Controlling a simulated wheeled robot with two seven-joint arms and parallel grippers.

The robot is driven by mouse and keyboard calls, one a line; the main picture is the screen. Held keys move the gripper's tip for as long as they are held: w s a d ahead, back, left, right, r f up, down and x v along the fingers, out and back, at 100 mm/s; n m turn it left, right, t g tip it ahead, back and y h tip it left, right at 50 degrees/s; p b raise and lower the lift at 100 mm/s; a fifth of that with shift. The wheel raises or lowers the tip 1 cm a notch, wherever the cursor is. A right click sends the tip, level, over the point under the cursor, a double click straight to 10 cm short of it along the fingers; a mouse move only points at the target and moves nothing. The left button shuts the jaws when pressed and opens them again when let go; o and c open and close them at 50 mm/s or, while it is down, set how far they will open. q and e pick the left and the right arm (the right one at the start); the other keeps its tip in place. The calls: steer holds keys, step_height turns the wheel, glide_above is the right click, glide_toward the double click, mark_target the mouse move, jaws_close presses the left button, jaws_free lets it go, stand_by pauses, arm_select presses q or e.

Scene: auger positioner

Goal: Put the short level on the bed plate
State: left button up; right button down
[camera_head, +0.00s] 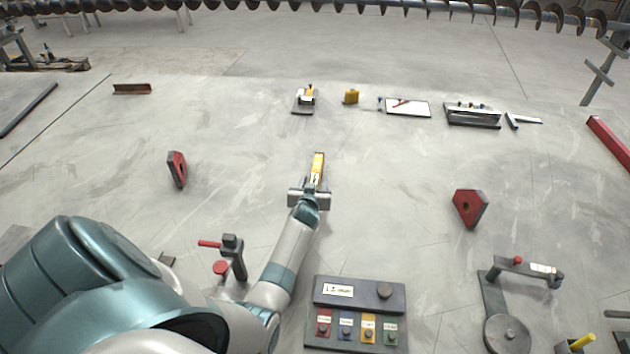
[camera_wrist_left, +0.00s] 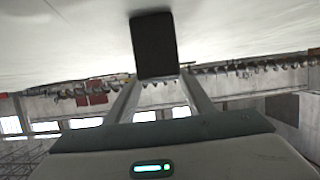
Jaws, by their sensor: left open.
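A short yellow bar with a pale label and dark marks, which looks like the short level (camera_head: 318,164), lies in line with my left gripper (camera_head: 313,187) at mid-floor in the head view. In the left wrist view a dark block (camera_wrist_left: 154,45), likely its end, shows at the tips of the two fingers (camera_wrist_left: 160,82). My left gripper is open there; I cannot tell whether a finger touches it. A small dark plate (camera_head: 301,111) carries an orange and white item behind it. I cannot tell for certain which piece is the bed plate. My right gripper is not in view.
Red wedges (camera_head: 177,169) (camera_head: 469,208) flank the middle. A box with coloured labels (camera_head: 358,295) is in front. A long auger (camera_head: 400,8) crosses the top.

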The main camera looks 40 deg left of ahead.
mark_target(315, 175)
arm_select(q)
steer(key=shift+a, duration=0.1)
steer(key=shift+w+a+f+p, duration=0.1)
steer(key=shift+w+a+p, duration=0.3)
steer(key=shift+w, duration=0.2)
steer(key=shift+x, duration=1.85)
steer(key=shift+s+a, duration=0.1)
steer(key=shift+s, duration=0.05)
steer(key=shift+c, duration=0.5)
jaws_close()
